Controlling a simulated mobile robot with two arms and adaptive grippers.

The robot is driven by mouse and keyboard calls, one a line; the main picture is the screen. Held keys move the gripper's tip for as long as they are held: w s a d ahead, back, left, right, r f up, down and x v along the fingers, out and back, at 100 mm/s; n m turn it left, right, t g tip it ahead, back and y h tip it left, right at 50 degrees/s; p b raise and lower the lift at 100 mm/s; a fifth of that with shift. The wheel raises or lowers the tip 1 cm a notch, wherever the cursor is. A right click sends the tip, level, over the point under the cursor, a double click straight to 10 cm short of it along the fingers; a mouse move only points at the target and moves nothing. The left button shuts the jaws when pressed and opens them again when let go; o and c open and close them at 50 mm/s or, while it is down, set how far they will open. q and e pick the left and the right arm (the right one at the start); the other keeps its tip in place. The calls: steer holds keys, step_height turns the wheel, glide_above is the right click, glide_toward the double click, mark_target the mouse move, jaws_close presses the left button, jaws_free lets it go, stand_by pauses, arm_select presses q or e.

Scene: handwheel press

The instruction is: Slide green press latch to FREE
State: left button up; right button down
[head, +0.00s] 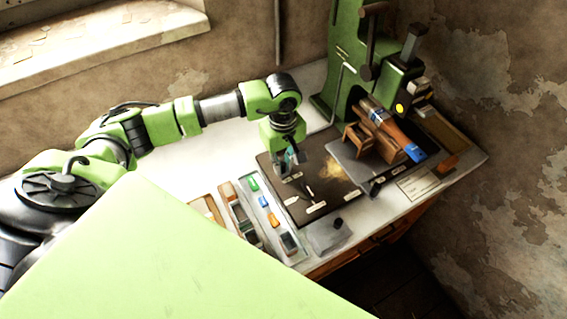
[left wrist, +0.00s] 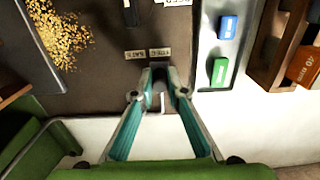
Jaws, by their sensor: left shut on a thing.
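The green press (head: 345,65) stands at the back of the bench, beyond my left gripper. My left gripper (head: 289,166) points down at the dark brown board (head: 305,202) left of the press. In the left wrist view its teal fingers (left wrist: 159,82) converge on a small dark piece (left wrist: 157,92), largely hidden between the tips. I take this to be the latch knob; no green shows on it. Two small pale labels (left wrist: 148,53) lie on the board just beyond the tips; I cannot read them surely. My right gripper is not in view.
A pale tray with a green block (left wrist: 219,72) and a blue block (left wrist: 227,28) lies beside the board. White bench top (head: 190,160) is clear behind my arm.

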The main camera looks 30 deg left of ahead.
arm_select(q)
steer(key=o, duration=1.5)
steer(key=shift+r, duration=0.1)
step_height(320, 180, up, 7)
steer(key=p, duration=0.4)
steer(key=shift+r, duration=0.4)
